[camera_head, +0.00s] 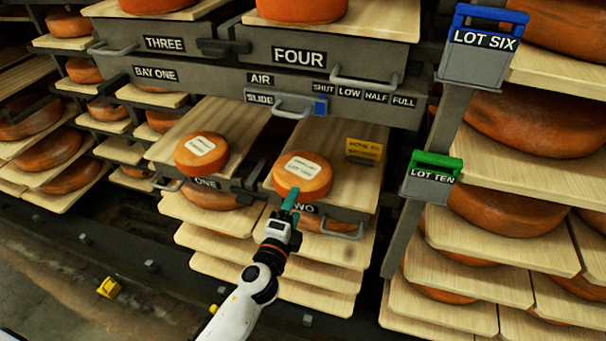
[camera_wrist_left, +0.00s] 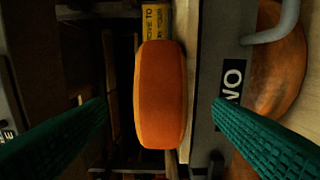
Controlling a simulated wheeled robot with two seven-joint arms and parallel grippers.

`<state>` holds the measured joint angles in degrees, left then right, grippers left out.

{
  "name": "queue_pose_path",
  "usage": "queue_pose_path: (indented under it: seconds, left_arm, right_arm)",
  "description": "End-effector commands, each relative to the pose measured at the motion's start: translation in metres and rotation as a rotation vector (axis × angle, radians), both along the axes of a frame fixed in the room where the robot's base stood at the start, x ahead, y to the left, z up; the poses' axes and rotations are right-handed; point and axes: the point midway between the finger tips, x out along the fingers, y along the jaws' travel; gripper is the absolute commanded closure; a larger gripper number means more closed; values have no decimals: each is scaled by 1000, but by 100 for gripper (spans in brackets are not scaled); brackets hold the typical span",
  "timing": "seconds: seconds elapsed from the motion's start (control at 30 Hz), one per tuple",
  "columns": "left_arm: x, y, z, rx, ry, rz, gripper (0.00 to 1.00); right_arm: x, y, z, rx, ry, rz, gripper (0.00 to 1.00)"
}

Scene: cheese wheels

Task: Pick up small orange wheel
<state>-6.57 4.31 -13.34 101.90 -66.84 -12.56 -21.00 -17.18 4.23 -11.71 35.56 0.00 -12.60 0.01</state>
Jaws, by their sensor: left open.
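A small orange wheel (camera_head: 315,188) with a white label on top lies on the wooden board marked TWO, near its front edge. A similar small orange wheel (camera_head: 190,165) with a white label lies on the board marked ONE, to the left. My left gripper (camera_head: 291,199) is at the front of the wheel on board TWO, its green fingers overlapping the wheel's lower front side. In the left wrist view, this wheel (camera_wrist_left: 160,95) shows edge-on between the two open green fingers (camera_wrist_left: 158,108), with a gap on each side. My right gripper is not in view.
A yellow sign (camera_head: 364,149) stands on board TWO behind the wheel. A grey panel with the SLIDE handle (camera_head: 285,106) hangs above. A post with the green-topped LOT TEN box (camera_head: 431,177) stands at right. Shelves of larger wheels flank both sides.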

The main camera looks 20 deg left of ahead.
Motion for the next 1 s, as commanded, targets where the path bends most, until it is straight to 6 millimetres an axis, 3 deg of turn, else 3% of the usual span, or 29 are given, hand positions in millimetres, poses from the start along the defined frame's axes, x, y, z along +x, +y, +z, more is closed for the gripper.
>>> queue_pose_path:
  seconds: [0.3, 0.6, 1.0]
  left_arm:
    - [44, -2, 0, 0, 0, 0, 25]
    - [50, -2, -1, -1, 1, 0, 25]
    - [49, -2, -1, 0, 2, 0, 88]
  right_arm:
    - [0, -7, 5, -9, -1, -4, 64]
    - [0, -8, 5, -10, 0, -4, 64]
    - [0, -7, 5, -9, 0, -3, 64]
